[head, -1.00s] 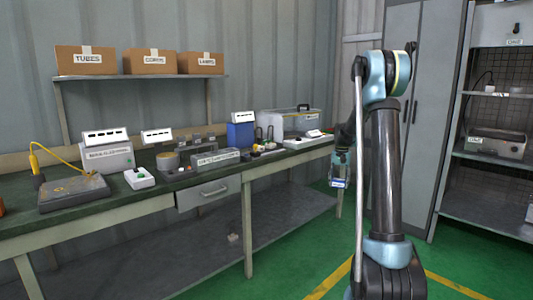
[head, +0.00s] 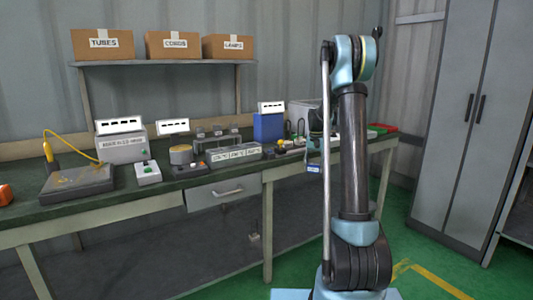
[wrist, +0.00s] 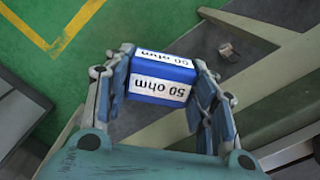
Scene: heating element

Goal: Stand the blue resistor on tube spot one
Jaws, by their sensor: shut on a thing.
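The blue resistor (wrist: 162,78) is a blue block with white "50 ohm" labels. In the wrist view it sits between the two fingers of my gripper (wrist: 160,85), which is shut on it. In the head view the resistor (head: 313,169) hangs under my gripper (head: 315,148), in front of the bench's front edge and clear of any surface. A long grey block with white labels (head: 234,154) stands on the bench; its lettering is too small to read surely. I cannot tell which place is tube spot one.
The dark green bench top (head: 110,202) holds a grey plate with a yellow-cabled tool (head: 78,183), a labelled grey box (head: 122,148), a white switch box (head: 148,174) and a blue box (head: 268,126). A shelf above carries three cartons (head: 172,45). Grey cabinets (head: 465,120) stand right.

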